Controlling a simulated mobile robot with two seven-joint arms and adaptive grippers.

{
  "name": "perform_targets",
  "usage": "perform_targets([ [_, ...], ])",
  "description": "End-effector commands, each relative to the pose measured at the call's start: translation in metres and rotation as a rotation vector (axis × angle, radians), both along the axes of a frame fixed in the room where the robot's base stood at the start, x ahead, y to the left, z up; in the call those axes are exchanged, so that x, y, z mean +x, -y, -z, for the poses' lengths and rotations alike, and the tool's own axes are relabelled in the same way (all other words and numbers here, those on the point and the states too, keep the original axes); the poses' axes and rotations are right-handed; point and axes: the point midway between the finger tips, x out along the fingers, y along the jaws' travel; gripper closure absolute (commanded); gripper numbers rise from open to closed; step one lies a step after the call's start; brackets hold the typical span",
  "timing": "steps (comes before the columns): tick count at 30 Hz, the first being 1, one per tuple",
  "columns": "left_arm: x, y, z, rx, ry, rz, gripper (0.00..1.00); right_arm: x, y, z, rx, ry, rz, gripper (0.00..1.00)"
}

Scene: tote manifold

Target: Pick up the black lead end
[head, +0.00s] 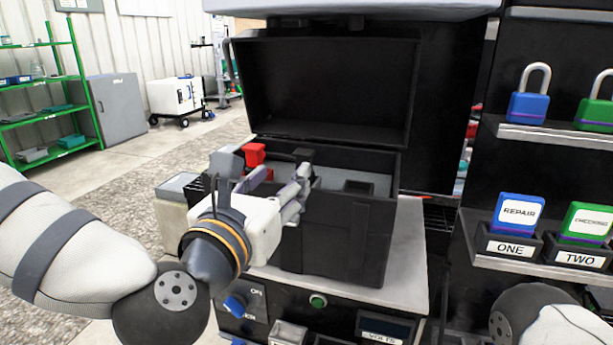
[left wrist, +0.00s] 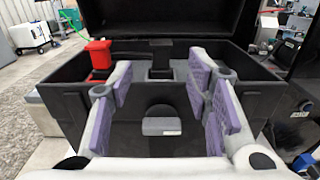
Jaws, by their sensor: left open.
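The black lead end (left wrist: 161,60) stands upright inside the open black tote (left wrist: 62,95), near its far wall in the left wrist view. In the head view the black lead end (head: 304,156) shows just past my left gripper, partly hidden by its fingers. The red lead end (left wrist: 99,57) stands to its left; it also shows in the head view (head: 254,154). My left gripper (head: 279,180) is open and empty over the tote. In the left wrist view the black lead end appears between the fingertips (left wrist: 160,82), seemingly beyond them. My right gripper is out of view.
The tote's raised lid (head: 325,90) stands behind the lead ends. A bench top (head: 405,265) carries the tote. Shelves with padlocks (head: 528,105) and labelled tags stand right.

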Motion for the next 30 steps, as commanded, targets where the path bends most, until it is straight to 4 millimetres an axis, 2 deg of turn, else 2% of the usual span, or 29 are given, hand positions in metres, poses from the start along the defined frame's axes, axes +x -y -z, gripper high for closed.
perform_targets([
  [6,0.042,0.014,-0.002,-0.006,0.004,-0.001,0.55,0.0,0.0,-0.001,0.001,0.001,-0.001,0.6],
  [13,0.073,0.026,-0.001,-0.003,0.002,0.001,0.55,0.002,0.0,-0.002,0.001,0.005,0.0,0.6],
  [18,0.103,0.037,0.0,-0.003,0.001,0.001,0.55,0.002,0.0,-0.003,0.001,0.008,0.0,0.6],
  [21,0.112,0.039,0.001,-0.004,0.0,0.001,0.55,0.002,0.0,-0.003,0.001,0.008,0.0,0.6],
  [26,0.112,0.039,0.001,-0.004,-0.001,0.001,0.55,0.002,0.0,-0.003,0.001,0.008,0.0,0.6],
  [27,0.112,0.039,0.001,-0.004,-0.001,0.001,0.57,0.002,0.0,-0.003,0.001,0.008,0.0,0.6],
  [30,0.112,0.039,0.001,-0.004,-0.001,0.001,0.8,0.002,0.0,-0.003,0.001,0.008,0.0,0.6],
])
